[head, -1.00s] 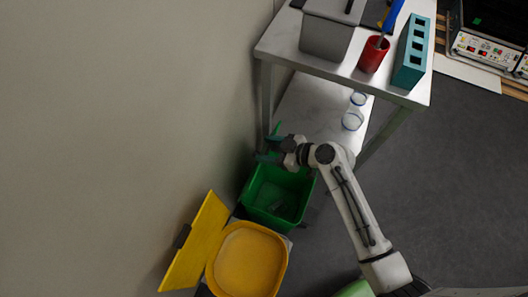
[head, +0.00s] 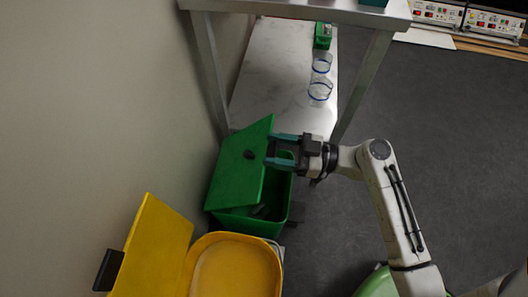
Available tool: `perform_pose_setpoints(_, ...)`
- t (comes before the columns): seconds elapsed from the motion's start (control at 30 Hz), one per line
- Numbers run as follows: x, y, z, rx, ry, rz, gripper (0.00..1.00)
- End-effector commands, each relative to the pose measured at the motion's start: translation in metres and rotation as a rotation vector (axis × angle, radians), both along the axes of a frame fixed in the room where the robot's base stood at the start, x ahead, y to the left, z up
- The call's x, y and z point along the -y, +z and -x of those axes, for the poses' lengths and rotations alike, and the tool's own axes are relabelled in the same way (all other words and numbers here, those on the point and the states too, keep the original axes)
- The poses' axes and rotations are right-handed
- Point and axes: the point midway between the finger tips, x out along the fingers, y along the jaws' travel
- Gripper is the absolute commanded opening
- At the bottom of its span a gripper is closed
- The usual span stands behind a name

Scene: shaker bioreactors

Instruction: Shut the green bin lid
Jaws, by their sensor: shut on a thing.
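The green bin (head: 247,224) stands on the floor at the lower left, below the table. Its green lid (head: 240,167) is tilted up over the left part of the bin. A dark gap on the right side still shows the bin's inside. My gripper (head: 271,149) is at the lid's right edge, with its teal fingers pointing left and shut on the lid. The exact contact between fingers and lid is hard to make out.
A yellow bin (head: 233,270) with its yellow lid (head: 158,246) raised stands just below the green bin. A metal table with a lower shelf (head: 269,84) holding glassware (head: 320,88) stands behind. The wall is close on the left.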

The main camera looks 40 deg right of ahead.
Motion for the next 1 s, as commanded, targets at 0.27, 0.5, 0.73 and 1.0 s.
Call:
perform_pose_setpoints(0.27,0.017,-0.039,0.023,0.017,-0.002,-0.011,0.05)
perform_pose_setpoints(0.5,0.032,-0.074,0.043,0.013,-0.003,-0.011,0.04)
perform_pose_setpoints(0.73,0.045,-0.123,0.062,0.006,-0.003,-0.011,0.04)
perform_pose_setpoints(1.0,0.053,-0.176,0.073,0.008,-0.002,-0.012,0.04)
